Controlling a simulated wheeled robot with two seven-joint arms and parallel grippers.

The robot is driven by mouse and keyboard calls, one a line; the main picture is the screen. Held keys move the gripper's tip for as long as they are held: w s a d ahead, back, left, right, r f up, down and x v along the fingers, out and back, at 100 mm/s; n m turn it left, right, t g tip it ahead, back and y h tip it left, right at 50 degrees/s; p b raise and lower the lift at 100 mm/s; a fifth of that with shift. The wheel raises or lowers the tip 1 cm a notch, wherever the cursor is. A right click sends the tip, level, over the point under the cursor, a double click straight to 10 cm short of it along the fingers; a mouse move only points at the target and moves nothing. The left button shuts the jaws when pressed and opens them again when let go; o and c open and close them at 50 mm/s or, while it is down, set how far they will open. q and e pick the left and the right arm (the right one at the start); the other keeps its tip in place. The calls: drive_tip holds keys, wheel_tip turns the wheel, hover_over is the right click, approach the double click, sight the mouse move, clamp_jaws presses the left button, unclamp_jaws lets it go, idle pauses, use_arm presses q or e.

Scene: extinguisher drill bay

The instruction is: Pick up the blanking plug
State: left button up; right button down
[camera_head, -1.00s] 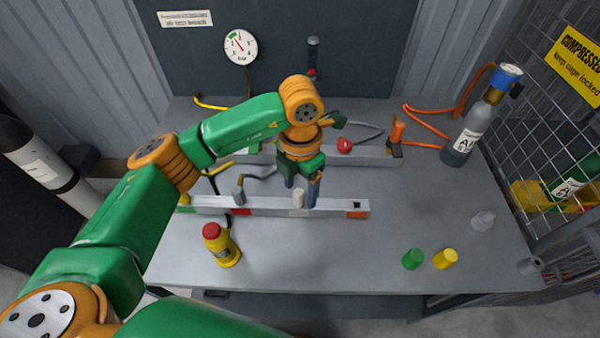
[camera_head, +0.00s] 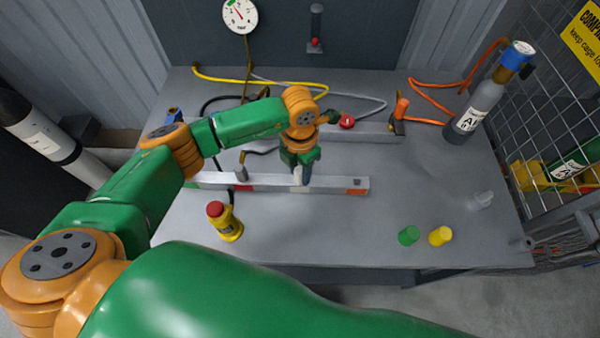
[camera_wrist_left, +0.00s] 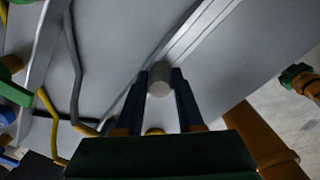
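The blanking plug, a small pale grey cylinder (camera_head: 297,174), stands upright on the front rail, above a light patch. It also shows in the left wrist view (camera_wrist_left: 159,80), between the two dark fingers. My left gripper (camera_head: 302,174) points down at the plug, with one finger on each side. In the left wrist view the fingertips (camera_wrist_left: 160,75) appear to touch the plug's sides, so the gripper looks shut on it. The plug's lower end is hard to make out. My right gripper is not in view.
The front rail (camera_head: 335,184) carries coloured patches and a grey fitting (camera_head: 241,168). Green (camera_head: 409,236) and yellow (camera_head: 440,236) caps stand at right, with a grey cylinder (camera_head: 475,110) behind. The front middle bench is clear.

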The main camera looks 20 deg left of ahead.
use_arm(q)
clamp_jaws()
drive_tip(key=shift+r, duration=0.2)
wheel_tip(320, 180, up, 2)
drive_tip(key=shift+r+b, duration=0.2)
drive_tip(key=shift+b, duration=0.95)
drive_tip(key=s+r+b, duration=0.1)
drive_tip(key=s+r, duration=0.9)
drive_tip(key=s, duration=0.4)
drive_tip(key=shift+d+r+b, duration=0.15)
drive_tip(key=shift+d+b, duration=0.25)
drive_tip(key=shift+d, duration=0.05)
